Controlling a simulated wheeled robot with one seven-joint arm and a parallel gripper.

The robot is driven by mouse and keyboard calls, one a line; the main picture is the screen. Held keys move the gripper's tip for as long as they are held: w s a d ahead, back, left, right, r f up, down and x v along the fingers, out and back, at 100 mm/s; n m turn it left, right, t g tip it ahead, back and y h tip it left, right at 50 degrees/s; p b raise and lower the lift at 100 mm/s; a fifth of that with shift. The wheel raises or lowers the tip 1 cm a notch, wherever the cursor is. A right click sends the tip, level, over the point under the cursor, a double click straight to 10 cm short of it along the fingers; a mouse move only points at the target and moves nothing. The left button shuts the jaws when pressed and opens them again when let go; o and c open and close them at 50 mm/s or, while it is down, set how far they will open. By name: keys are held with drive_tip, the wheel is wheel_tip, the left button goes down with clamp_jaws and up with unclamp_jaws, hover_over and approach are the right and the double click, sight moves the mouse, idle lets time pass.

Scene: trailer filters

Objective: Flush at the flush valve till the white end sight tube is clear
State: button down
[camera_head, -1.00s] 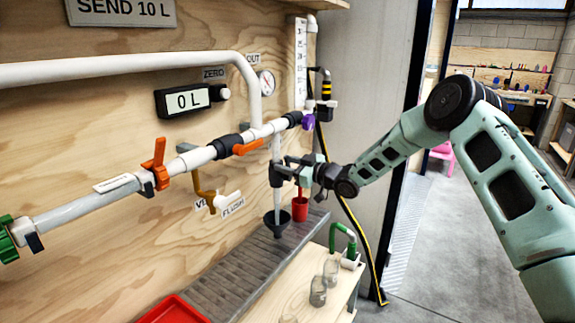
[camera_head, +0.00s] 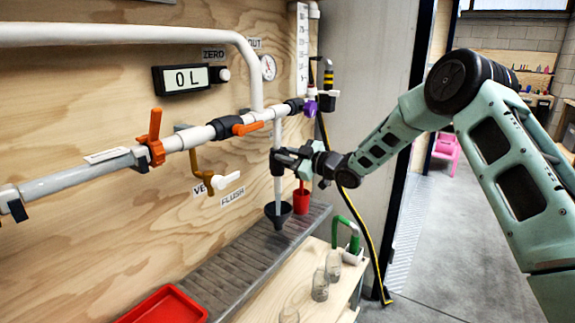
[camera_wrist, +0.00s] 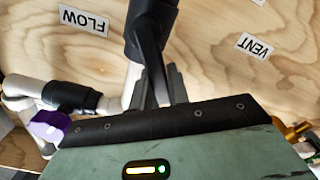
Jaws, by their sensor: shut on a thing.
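The display (camera_head: 187,78) reads 0 L. An orange lever (camera_head: 154,125) stands upright; another (camera_head: 251,127) lies along the pipe. A purple fitting (camera_head: 310,107) is near my gripper. Below are a red cup (camera_head: 301,198), glass jars (camera_head: 320,284), a red tray (camera_head: 166,306) and a yellow-black hose (camera_head: 352,215).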

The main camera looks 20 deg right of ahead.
drive_tip(key=f+n+b, duration=0.1)
drive_tip(key=n+b, duration=0.2)
drive_tip(key=b, duration=0.3)
drive_tip(key=s+a+f+n+b, duration=0.1)
drive_tip(key=f+n+b, duration=0.1)
drive_tip(key=n+b, duration=0.2)
drive_tip(key=f+n+b, duration=0.1)
drive_tip(key=n+b, duration=0.3)
drive_tip(key=b, duration=0.4)
drive_tip(key=shift+s+a+f, duration=0.3)
drive_tip(key=shift+a+f, duration=0.05)
drive_tip(key=shift+a, duration=0.05)
drive_tip(key=shift+n+b, duration=0.3)
drive_tip(key=c, duration=1.3)
unclamp_jaws()
drive_tip(key=shift+c, duration=0.2)
drive_tip(key=shift+s+r, duration=0.1)
drive_tip(key=p+v, duration=0.1)
drive_tip(key=v, duration=1.6)
drive_tip(key=shift+d, duration=0.2)
drive_tip(key=shift+a, duration=0.1)
